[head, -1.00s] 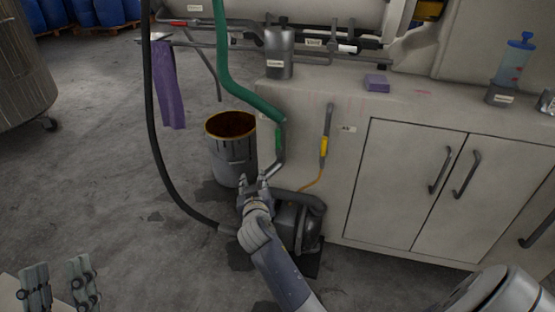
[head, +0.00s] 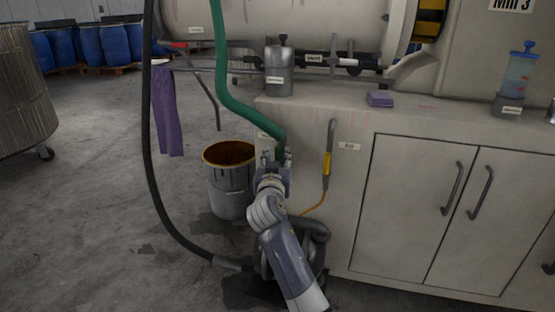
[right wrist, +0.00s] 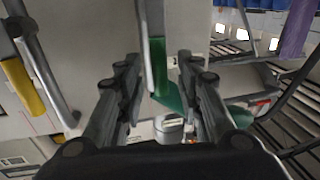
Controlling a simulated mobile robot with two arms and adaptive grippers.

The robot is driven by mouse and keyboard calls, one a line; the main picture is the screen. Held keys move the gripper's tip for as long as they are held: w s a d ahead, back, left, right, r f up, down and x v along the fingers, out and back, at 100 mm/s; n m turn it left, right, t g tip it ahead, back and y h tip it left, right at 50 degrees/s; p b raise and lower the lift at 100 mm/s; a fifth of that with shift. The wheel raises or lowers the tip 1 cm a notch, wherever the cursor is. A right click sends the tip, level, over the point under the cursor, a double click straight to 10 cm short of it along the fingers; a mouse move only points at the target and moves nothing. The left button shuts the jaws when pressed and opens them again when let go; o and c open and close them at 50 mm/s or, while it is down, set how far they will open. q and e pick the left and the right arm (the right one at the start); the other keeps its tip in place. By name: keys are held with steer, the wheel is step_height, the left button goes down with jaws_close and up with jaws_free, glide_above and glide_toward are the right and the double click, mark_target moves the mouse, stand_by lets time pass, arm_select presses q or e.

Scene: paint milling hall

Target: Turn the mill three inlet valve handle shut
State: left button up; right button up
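My right gripper (head: 277,157) is raised at the left end of the mill cabinet, by the lower end of the green hose (head: 222,80). In the right wrist view its two fingers (right wrist: 158,80) are apart, with a green part (right wrist: 165,92) and a grey metal bar or pipe (right wrist: 150,45) showing between and beyond them. I cannot tell whether the fingers touch either. The inlet valve handle is not clearly identifiable; the gripper hides much of the hose end in the head view. My left gripper is out of view.
A grey lever with a yellow grip (head: 327,163) is on the cabinet face to the right. An open drum (head: 229,190) stands left of my right arm. A black hose (head: 157,170) runs to the floor pump (head: 318,240). Cabinet doors (head: 410,205) are shut.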

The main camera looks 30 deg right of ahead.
steer(key=shift+x, duration=1.15)
jaws_close()
